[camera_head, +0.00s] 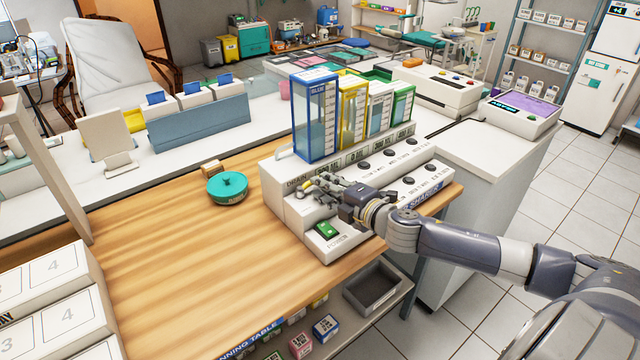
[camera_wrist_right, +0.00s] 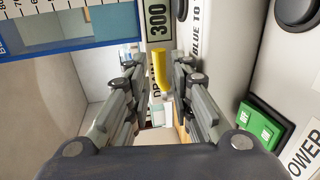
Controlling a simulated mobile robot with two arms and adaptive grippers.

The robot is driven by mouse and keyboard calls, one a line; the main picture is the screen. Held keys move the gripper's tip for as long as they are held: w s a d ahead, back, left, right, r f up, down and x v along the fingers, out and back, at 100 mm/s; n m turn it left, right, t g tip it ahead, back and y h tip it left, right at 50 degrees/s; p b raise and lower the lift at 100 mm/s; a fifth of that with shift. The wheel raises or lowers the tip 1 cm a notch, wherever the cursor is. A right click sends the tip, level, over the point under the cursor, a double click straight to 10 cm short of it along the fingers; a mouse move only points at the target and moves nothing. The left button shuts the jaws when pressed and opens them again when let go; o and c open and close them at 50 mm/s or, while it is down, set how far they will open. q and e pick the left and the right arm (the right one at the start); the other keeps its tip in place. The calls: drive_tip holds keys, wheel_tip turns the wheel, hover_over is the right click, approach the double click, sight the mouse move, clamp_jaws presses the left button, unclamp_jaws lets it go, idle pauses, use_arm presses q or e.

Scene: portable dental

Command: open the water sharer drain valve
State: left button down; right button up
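The water sharer (camera_head: 285,205) is a white stepped console on the front right of the wooden table. It carries blue, yellow, white and green framed tanks and a DRAIN label on its left part. My right gripper (camera_head: 318,186) is at that drain area, reaching in from the right. In the right wrist view, a yellow peg-like handle (camera_wrist_right: 160,72), apparently the drain valve's, stands between the fingertips (camera_wrist_right: 160,80), with a visible gap on each side. The gripper is open. The valve is mostly hidden by the gripper in the head view. My left gripper is out of view.
A green power switch (camera_head: 326,230) sits on the console's lower front, close to my gripper. Black knobs (camera_head: 362,166) line its upper step. A round teal-lidded container (camera_head: 228,187) and a small wooden block (camera_head: 211,167) stand to the left. The wooden tabletop (camera_head: 170,265) is clear in front.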

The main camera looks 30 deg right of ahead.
drive_tip(key=shift+x, duration=1.1)
clamp_jaws()
